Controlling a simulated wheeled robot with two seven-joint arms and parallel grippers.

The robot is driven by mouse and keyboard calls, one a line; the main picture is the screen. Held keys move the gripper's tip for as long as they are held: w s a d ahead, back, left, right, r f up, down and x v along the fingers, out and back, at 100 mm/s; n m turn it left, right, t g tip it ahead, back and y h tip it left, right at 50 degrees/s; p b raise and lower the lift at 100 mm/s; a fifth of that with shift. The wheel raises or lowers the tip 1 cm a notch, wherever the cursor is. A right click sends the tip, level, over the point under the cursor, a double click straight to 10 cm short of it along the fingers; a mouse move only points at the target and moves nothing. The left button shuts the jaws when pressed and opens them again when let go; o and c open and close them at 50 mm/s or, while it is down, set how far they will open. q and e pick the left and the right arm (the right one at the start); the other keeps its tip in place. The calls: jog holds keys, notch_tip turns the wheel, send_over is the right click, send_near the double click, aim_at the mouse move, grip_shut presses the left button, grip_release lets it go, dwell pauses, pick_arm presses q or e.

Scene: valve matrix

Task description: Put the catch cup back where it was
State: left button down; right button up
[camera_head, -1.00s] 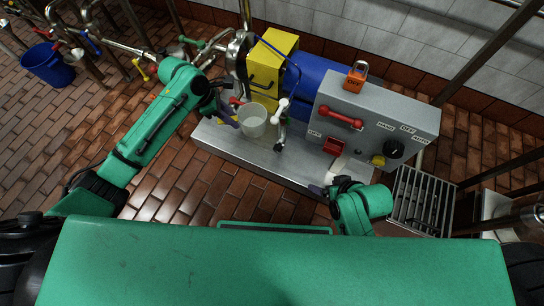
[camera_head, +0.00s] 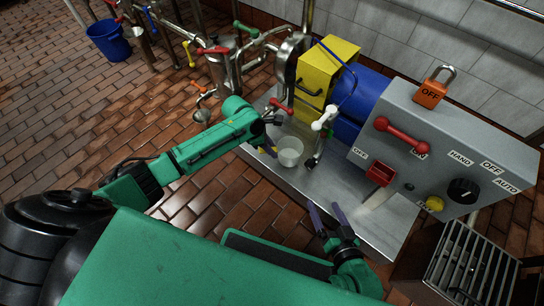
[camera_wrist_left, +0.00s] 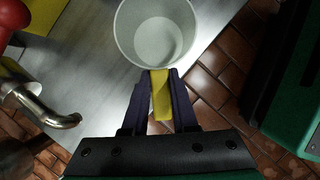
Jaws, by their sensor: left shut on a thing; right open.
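The catch cup, a pale round cup (camera_head: 290,152) with a yellow handle, is upright over the grey metal plinth (camera_head: 345,185), left of the tap with the white handle (camera_head: 325,119). I cannot tell whether its base touches the plinth. My left gripper (camera_head: 270,146) is shut on the yellow handle. In the left wrist view, the cup (camera_wrist_left: 157,38) looks empty, and the dark fingers (camera_wrist_left: 162,84) clasp the handle from both sides. My right gripper (camera_head: 328,218) is open and empty over the plinth's front edge.
The grey control box (camera_head: 450,135) with a red bar handle and orange padlock (camera_head: 433,88) stands right of the tap. A red-handled valve (camera_head: 282,107) is close behind the cup. A slatted metal rack (camera_head: 472,262) is at lower right. The plinth's front strip is mostly clear.

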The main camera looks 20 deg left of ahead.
pick_arm(q)
notch_tip(320, 180, down, 3)
jog(key=shift+r+b, duration=0.1)
jog(key=shift+b, duration=0.35)
jog(key=shift+r, duration=0.1)
jog(key=c, duration=0.7)
grip_release()
pick_arm(e)
jog(key=shift+f, duration=0.85)
